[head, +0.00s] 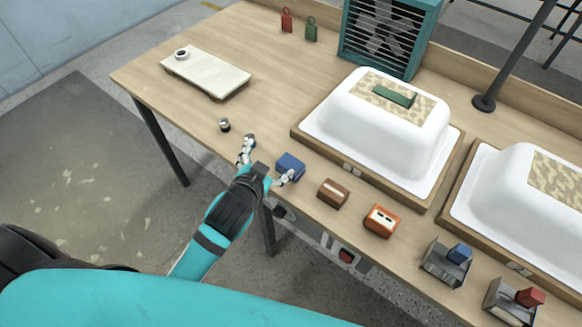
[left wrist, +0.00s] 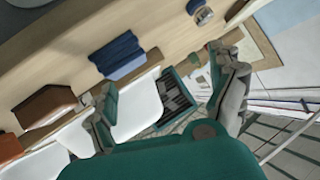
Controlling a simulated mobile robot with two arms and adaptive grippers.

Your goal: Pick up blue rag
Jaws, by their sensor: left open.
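The blue rag (head: 291,164), a small folded block, lies near the front edge of the wooden table (head: 272,70). My left gripper (head: 268,159) is open at the table's front edge, just left of the rag. Its fingers are spread wide, and one fingertip is close to the rag's lower side; I cannot tell if they touch. In the left wrist view the rag (left wrist: 118,55) shows ridged folds and lies beyond the fingers, nearer the left one. Nothing is between the fingers. My right gripper is not in view.
A brown block (head: 333,193) and an orange block (head: 381,220) stand right of the rag. A small round item (head: 224,125) is at its left. A white tub shell (head: 377,125) on a wooden base stands behind. The table's left middle is clear.

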